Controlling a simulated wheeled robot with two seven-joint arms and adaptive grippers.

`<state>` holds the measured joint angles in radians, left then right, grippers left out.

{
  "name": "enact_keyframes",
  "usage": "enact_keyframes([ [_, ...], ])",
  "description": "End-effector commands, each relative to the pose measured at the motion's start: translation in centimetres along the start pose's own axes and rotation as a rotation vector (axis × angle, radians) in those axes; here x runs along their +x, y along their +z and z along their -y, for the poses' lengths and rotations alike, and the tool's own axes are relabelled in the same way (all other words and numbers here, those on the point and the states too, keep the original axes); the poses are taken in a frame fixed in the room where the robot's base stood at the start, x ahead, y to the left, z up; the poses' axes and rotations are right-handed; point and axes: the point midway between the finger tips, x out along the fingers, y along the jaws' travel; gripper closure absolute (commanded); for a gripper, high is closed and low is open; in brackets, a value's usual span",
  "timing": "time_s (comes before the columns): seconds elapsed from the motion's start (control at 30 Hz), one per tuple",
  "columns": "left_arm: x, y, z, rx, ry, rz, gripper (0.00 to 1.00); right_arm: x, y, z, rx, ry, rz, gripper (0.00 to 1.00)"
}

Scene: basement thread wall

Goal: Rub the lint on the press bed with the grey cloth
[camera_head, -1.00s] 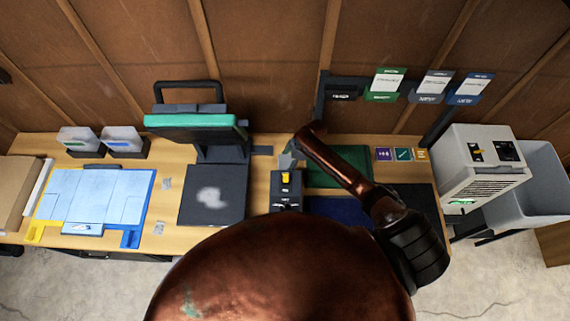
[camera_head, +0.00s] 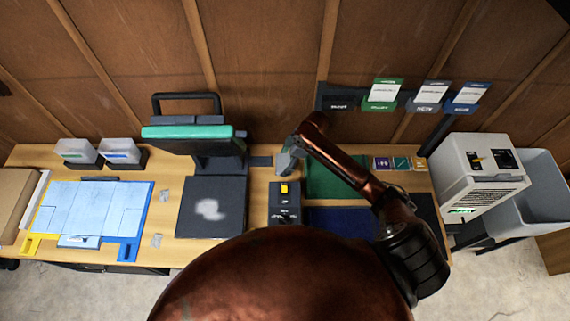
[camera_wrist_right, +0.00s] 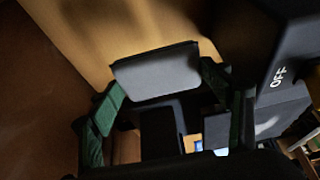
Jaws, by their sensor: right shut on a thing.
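The press bed (camera_head: 190,225) is a dark square plate below the raised teal upper platen (camera_head: 187,132). A whitish lint patch (camera_head: 210,209) lies near the bed's middle. My right gripper (camera_head: 288,163) is right of the bed, behind the control box, and apart from the lint. In the right wrist view its green-padded fingers are shut on the grey cloth (camera_wrist_right: 158,75), which looks like a flat folded pad. In the head view the cloth is small and hard to make out. A dark surface with a pale patch shows at the wrist view's right. My left gripper is not in view.
A control box with a yellow switch (camera_head: 284,190) stands right of the bed, close to my right gripper. A green mat (camera_head: 325,178) and a blue mat (camera_head: 340,221) lie further right. A blue-white board (camera_head: 95,207) is at left. A grey machine (camera_head: 483,170) stands far right.

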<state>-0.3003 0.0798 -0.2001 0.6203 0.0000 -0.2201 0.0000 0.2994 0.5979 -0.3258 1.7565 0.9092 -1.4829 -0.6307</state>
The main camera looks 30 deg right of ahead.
Motion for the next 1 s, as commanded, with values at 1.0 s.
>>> enact_keyframes([
  [1.0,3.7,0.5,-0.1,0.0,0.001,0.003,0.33,-3.5,-4.7,0.9,0.273,0.121,-0.004,0.48],
])
